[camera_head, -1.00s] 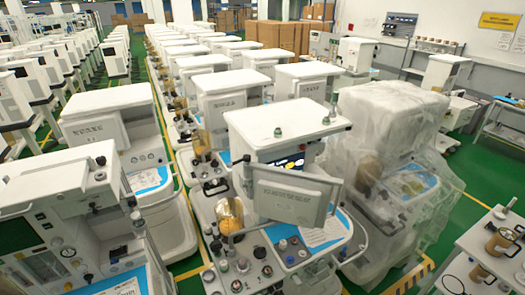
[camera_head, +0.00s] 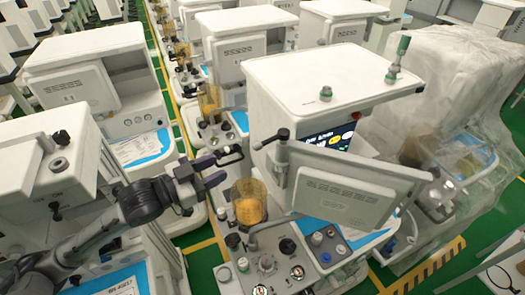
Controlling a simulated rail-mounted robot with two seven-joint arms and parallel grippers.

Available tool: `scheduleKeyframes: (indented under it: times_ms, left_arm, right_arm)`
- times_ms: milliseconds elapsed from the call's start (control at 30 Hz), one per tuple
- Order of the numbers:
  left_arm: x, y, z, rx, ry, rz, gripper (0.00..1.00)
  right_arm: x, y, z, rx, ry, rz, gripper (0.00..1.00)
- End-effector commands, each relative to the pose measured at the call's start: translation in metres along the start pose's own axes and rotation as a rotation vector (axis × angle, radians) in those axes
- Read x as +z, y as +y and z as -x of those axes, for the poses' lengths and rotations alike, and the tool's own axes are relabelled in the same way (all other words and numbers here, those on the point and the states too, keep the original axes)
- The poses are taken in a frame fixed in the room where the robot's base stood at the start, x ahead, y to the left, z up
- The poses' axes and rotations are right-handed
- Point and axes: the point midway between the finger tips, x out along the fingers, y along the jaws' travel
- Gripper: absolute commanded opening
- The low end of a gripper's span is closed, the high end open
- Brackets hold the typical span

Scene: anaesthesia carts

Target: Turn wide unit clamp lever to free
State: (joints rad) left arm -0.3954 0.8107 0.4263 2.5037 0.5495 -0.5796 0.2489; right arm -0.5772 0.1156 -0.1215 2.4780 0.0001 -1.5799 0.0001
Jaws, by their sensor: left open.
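The central unit with a wide white top (camera_head: 335,75) stands right of the picture's middle. A black-handled lever (camera_head: 270,139) shows at its left front edge, beside the post of a tilted monitor panel (camera_head: 345,190). I cannot tell for sure that this is the clamp lever, or which position it is in. My left gripper (camera_head: 214,169) comes in from the left, open and empty, its fingers pointing right. In the picture it is left of the lever and lower, apart from it. My right gripper is not in view.
An amber canister (camera_head: 248,200) stands right of the gripper, above a deck with several knobs and gauges. Other white carts (camera_head: 90,65) stand at left and behind. A plastic-wrapped unit (camera_head: 450,90) is at right. Green floor with yellow-striped lines shows between them.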

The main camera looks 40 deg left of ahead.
Motion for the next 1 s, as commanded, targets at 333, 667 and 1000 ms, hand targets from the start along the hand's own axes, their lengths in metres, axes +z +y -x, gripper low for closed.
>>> scheduleKeyframes:
  times_ms: [333,667,1000]
  left_arm:
    - [-0.007,-0.001,-0.020,0.013,0.045,-0.006,0.40]
    - [-0.015,-0.002,-0.061,0.010,0.040,-0.003,0.40]
    - [-0.016,-0.001,-0.109,0.010,0.039,-0.004,0.40]
  right_arm:
    - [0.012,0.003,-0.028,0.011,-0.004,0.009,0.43]
    - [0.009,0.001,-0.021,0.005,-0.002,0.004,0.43]
    - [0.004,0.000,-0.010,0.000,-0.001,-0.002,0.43]
